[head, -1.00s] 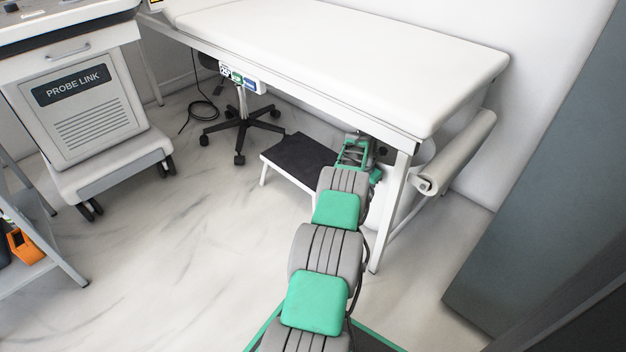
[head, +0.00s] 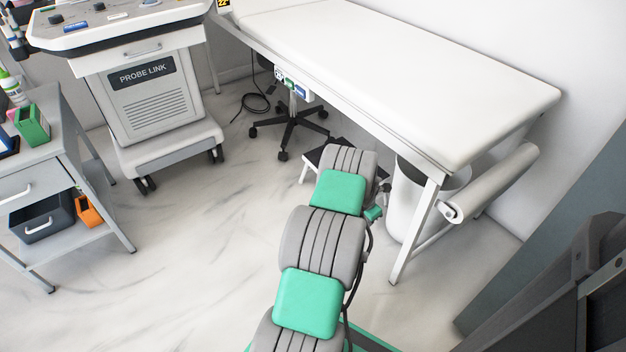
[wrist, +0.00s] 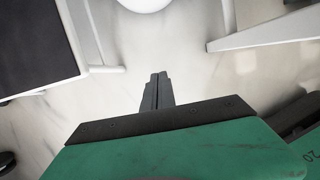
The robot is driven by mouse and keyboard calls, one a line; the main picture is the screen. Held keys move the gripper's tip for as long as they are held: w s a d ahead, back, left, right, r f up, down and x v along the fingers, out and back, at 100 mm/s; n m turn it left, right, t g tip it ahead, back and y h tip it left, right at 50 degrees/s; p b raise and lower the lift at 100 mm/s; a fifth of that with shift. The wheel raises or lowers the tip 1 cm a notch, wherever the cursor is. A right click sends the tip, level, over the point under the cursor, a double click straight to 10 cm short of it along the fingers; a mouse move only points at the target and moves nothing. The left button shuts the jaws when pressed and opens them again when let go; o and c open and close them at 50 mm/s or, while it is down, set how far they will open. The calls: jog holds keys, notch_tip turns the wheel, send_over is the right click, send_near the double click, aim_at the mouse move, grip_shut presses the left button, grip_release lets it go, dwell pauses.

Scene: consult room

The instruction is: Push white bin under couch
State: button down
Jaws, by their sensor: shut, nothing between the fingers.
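The white bin (head: 401,207) stands upright on the floor under the right end of the couch (head: 390,75), behind the near couch leg. In the wrist view a piece of a white round thing, likely the bin (wrist: 146,4), shows at the top edge. My gripper (wrist: 158,76) is shut and empty, pointing toward it with bare floor between them.
A step stool with a dark top (wrist: 38,42) stands left of my gripper. A white couch frame bar (wrist: 265,32) is on its right. A wheeled stool base (head: 290,128) stands under the couch, and a paper roll (head: 492,182) hangs at its end.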

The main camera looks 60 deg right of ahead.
jog(key=p+v, duration=0.3)
jog(key=v, duration=0.7)
jog(key=w+a+r+m+t, duration=0.1)
jog(key=w+a+r, duration=0.35)
jog(key=w, duration=0.25)
jog(key=w+a+r+m, duration=0.2)
jog(key=w+a+r, duration=0.25)
jog(key=w, duration=0.25)
jog(key=w+a+r+m+t+p, duration=0.1)
jog(key=w+a+r+p, duration=0.3)
jog(key=r, duration=0.3)
jog(key=w+a+r+p, duration=0.3)
jog(key=r, duration=0.5)
jog(key=w+a+r+m+t+p, duration=0.1)
jog(key=w+a+r+m+p, duration=0.3)
jog(key=a+r+p, duration=0.85)
jog(key=s+a+r+m+y+p, duration=0.1)
jog(key=s+a+r+p, duration=0.3)
jog(key=a+r, duration=0.8)
jog(key=s+a+r+m+t+y+p, duration=0.1)
jog(key=s+a+r+m+p, duration=0.2)
jog(key=a+r+p, duration=0.4)
jog(key=a+r, duration=0.5)
jog(key=a, duration=0.4)
jog(key=shift+s+r+m+y, duration=0.3)
jog(key=shift+s+r+m, duration=0.05)
jog(key=shift+r+m, duration=0.05)
